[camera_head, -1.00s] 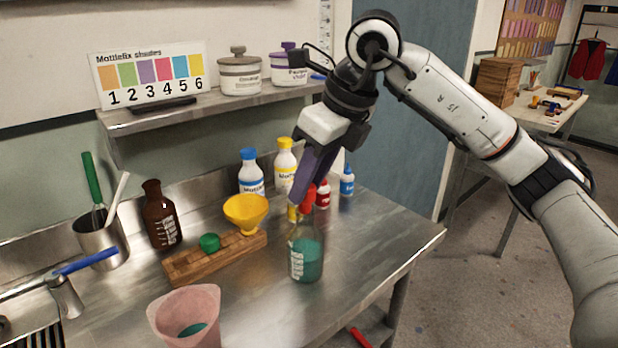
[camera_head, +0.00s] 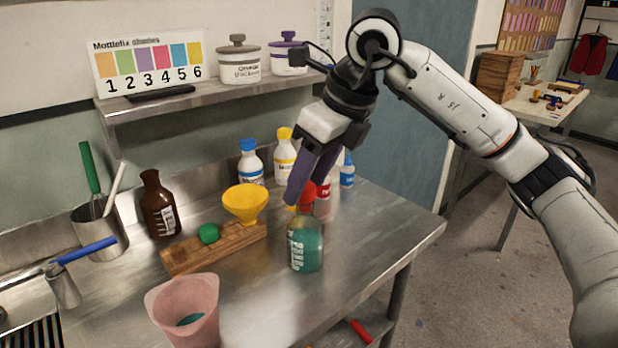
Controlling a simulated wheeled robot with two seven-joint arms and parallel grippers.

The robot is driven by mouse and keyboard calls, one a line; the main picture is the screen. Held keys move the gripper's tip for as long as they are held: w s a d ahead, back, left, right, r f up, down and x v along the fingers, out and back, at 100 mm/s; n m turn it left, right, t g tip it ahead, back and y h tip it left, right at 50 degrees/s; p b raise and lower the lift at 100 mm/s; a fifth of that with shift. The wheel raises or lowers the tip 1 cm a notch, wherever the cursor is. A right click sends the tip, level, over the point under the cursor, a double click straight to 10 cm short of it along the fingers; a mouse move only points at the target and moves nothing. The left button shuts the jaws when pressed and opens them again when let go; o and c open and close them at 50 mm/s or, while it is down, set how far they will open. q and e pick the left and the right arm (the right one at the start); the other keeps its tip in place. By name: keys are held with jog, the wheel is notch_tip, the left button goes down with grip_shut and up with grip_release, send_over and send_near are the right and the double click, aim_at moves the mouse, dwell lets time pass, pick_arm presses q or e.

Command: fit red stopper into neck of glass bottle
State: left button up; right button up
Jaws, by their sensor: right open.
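The glass bottle (camera_head: 306,252) stands upright on the metal bench, with teal liquid inside and white marks on its side. The red stopper (camera_head: 307,196) is at the top of the bottle's neck, partly hidden by my right gripper's fingers. How deep it sits in the neck I cannot tell. My right gripper (camera_head: 305,190) comes down from above, open, its dark fingers spread around the stopper. My left gripper is not in view.
A wooden rack (camera_head: 212,250) with a yellow funnel (camera_head: 245,204) and a green stopper (camera_head: 208,234) lies left of the bottle. A pink beaker (camera_head: 187,312) stands in front. Several capped bottles stand behind. The bench's right side is clear.

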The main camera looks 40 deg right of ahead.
jog(key=v, duration=1)
jog(key=shift+r+p, duration=0.15)
jog(key=shift+p, duration=0.25)
